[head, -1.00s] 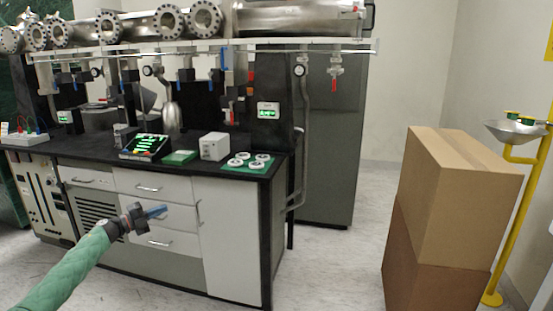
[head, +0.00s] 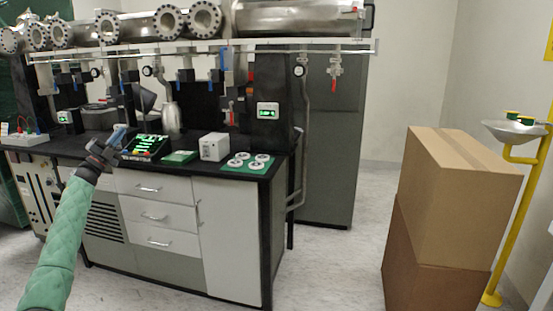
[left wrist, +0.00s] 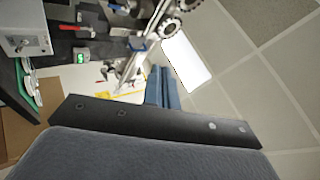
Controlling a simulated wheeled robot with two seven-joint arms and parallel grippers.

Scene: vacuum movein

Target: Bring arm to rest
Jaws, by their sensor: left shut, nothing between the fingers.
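My left arm, in a green sleeve, reaches up from the lower left in the head view. Its gripper (head: 119,137) is shut and empty, its blue fingers pointing up and to the right. In the picture it overlaps the front edge of the black bench top, just left of the lit green display. In the left wrist view the blue fingers (left wrist: 162,88) lie together with nothing between them. My right arm and gripper are not in view.
The lab bench (head: 235,190) bears a display unit (head: 147,146), a white box (head: 214,147) and a green board with white discs (head: 248,163). Steel vacuum tubes (head: 300,18) lie above. Stacked cardboard boxes (head: 450,210) and a yellow-posted eyewash (head: 515,132) stand right. Floor between is clear.

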